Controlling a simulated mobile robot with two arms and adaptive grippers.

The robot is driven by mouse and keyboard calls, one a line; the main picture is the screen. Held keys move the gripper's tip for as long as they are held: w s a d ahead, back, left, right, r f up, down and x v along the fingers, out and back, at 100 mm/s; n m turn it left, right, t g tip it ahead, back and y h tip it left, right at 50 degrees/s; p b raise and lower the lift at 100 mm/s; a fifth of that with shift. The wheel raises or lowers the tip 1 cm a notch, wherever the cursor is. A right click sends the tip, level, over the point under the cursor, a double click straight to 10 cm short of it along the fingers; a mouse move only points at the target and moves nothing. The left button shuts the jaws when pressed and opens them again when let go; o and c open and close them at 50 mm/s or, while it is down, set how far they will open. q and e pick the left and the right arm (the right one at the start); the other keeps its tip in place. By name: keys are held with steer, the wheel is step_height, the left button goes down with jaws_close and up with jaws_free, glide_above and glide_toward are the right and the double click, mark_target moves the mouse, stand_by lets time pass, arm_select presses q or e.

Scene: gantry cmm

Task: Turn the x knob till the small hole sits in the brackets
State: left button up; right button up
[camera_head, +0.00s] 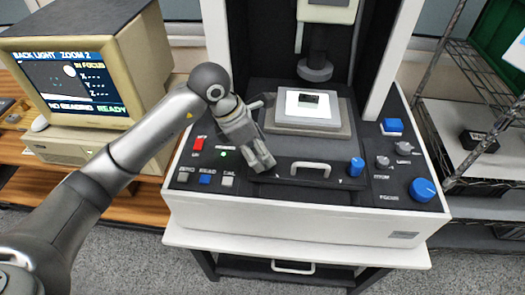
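The monitor (62,84) at the left reads "BACK LIGHT ZOOM 2", "IN FOCUS", "NO READING" and "READY". Its dark picture has a bright round spot (69,71) near the upper right and small faint marks; I cannot make out the brackets. A small blue knob (356,166) stands at the right of the console's black front; its letter is too small to read. My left gripper (264,163) points down at the front left of the stage, left of the grey handle. Its fingers hide whatever is beneath, and their gap is unclear. My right gripper is out of view.
The stage (337,126) carries a bright plate with a small dark part (308,99) under the lens (315,70). A grey handle (310,168), a red switch (198,144), several buttons and a large blue focus knob (422,190) crowd the console. A wire rack stands at right.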

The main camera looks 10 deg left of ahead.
arm_select(q)
steer(key=x, duration=0.2)
steer(key=shift+d+f, duration=0.2)
steer(key=shift+f, duration=0.1)
steer(key=shift+w, duration=0.1)
steer(key=shift+c, duration=1.5)
steer(key=c, duration=0.5)
steer(key=shift+c, duration=1.1)
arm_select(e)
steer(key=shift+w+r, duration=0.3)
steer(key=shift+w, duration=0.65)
